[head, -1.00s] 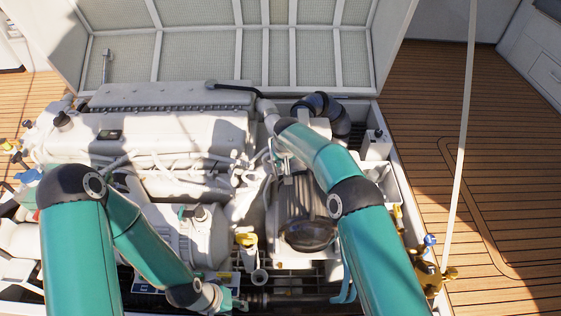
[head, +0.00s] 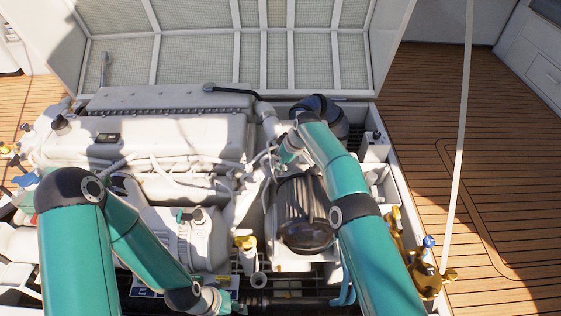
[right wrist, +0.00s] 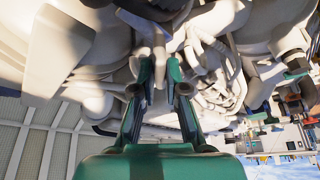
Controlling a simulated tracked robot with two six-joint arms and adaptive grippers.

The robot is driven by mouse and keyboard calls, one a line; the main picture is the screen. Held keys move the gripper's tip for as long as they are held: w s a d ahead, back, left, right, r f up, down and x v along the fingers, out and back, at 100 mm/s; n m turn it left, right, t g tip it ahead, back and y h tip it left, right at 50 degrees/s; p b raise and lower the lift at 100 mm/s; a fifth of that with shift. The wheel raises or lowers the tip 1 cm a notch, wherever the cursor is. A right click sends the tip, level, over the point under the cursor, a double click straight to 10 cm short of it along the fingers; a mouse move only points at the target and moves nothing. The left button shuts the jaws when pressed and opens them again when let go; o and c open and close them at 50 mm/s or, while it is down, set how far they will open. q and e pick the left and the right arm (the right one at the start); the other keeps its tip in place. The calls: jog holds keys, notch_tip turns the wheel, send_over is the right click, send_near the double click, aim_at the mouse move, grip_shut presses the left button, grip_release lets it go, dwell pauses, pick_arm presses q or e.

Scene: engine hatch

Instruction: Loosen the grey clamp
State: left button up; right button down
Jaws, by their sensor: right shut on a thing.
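My right gripper (head: 284,153) reaches down beside the light engine, near the dark ribbed unit (head: 293,205). In the right wrist view its two fingers (right wrist: 160,70) are close together, with a narrow pale grey piece between them. I take this piece for the grey clamp (right wrist: 159,58); its outline merges with the pale pipes behind it, and most of it is hidden. In the head view my right wrist and fingers hide the clamp. My left gripper (head: 236,303) is low at the front of the hatch, small and partly hidden, and its fingers cannot be made out.
The pale engine block (head: 150,135) fills the hatch's left and middle. A thick black hose (head: 335,115) curves behind my right wrist. The raised lid (head: 250,50) is behind. Open deck (head: 480,150) lies right.

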jog(key=shift+n, duration=0.3)
jog(key=c, duration=1.2)
grip_release()
jog(key=v, duration=1.2)
